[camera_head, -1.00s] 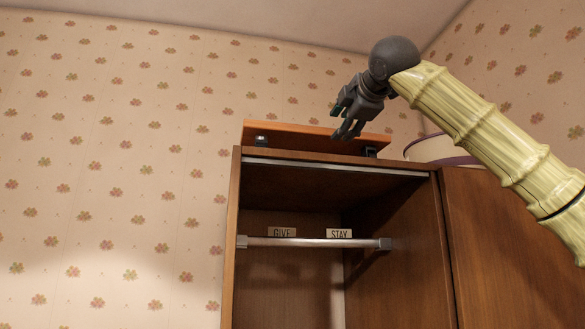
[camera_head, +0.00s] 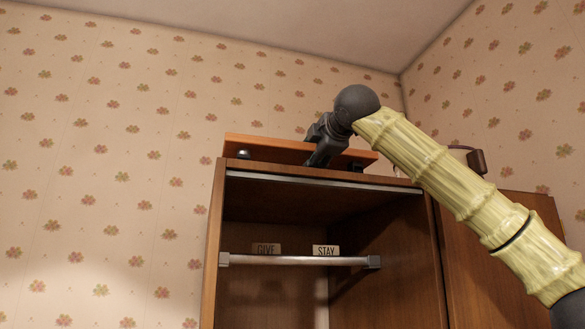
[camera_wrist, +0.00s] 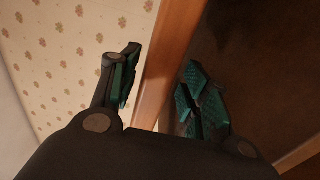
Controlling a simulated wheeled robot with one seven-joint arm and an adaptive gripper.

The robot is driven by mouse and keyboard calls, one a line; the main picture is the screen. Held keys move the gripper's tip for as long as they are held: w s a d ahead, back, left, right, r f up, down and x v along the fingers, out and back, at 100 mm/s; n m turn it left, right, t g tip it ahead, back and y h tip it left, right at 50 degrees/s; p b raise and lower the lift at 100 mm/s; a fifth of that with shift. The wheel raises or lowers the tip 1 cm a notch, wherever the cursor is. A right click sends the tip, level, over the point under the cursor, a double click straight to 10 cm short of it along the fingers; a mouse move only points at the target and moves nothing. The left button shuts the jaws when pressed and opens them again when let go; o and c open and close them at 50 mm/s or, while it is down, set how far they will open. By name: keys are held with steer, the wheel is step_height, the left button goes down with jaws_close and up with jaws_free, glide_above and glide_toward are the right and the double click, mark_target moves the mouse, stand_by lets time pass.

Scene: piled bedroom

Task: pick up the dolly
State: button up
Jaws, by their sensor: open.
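The dolly is a flat orange-brown wooden board (camera_head: 270,147) on dark casters (camera_head: 243,154), lying on top of the wardrobe (camera_head: 290,172). My gripper (camera_head: 318,160) is at the board's right half in the head view and covers part of its front edge. In the wrist view my gripper (camera_wrist: 158,95) is open, with green-padded fingers apart. An orange-brown wooden strip (camera_wrist: 170,60), which looks like the dolly's board, runs between the fingers. I cannot tell whether the fingers touch it. Part of the board and the far casters are hidden.
The wardrobe is open in front, with a metal rail (camera_head: 300,261) and small GIVE (camera_head: 266,249) and STAY (camera_head: 326,250) signs inside. A dark object (camera_head: 478,160) shows behind my arm at right. Patterned wallpaper stands behind; the space left of the wardrobe is clear.

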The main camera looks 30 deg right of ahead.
mark_target(308, 158)
steer(key=shift+s+d+r+p, duration=0.1)
steer(key=shift+s+r+p, duration=0.6)
steer(key=shift+s, duration=0.05)
steer(key=shift+w+p, duration=0.4)
steer(key=w, duration=0.2)
steer(key=w+f, duration=0.1)
steer(key=w, duration=0.1)
steer(key=shift+w+d+f+p, duration=0.1)
steer(key=shift+w+d+p, duration=0.05)
steer(key=shift+p, duration=0.2)
steer(key=shift+s+d+r, duration=0.15)
steer(key=shift+s+r, duration=0.05)
steer(key=shift+s, duration=0.55)
steer(key=shift+s+r, duration=0.1)
steer(key=shift+s, duration=0.1)
steer(key=shift+c, duration=1.4)
steer(key=shift+w+a+f, duration=0.2)
steer(key=shift+w, duration=0.3)
jaws_close()
steer(key=shift+s+r, duration=0.2)
steer(key=shift+d, duration=0.1)
